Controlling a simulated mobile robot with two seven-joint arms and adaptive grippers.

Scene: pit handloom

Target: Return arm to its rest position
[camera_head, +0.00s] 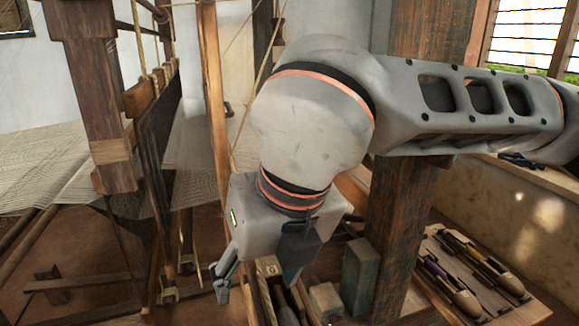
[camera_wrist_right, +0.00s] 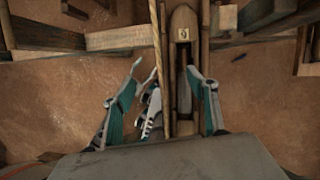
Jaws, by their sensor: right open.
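My right arm comes in from the right in the head view and bends down at the wrist. My right gripper (camera_head: 256,281) points downward beside the loom frame. In the right wrist view its two teal-padded fingers (camera_wrist_right: 163,72) are spread apart, with nothing gripped between them. A long wooden piece with a small numbered label (camera_wrist_right: 183,20), shuttle-like in shape, lies below and between the fingers. The label end of it also shows in the head view (camera_head: 269,268). Whether a finger touches it cannot be told. My left gripper is not in view.
The loom's wooden post (camera_head: 91,90) and hanging dark frame (camera_head: 157,150) stand left of the gripper. A thick wooden post (camera_head: 400,225) stands close on its right. A tray (camera_head: 545,312) with several shuttles lies at the lower right.

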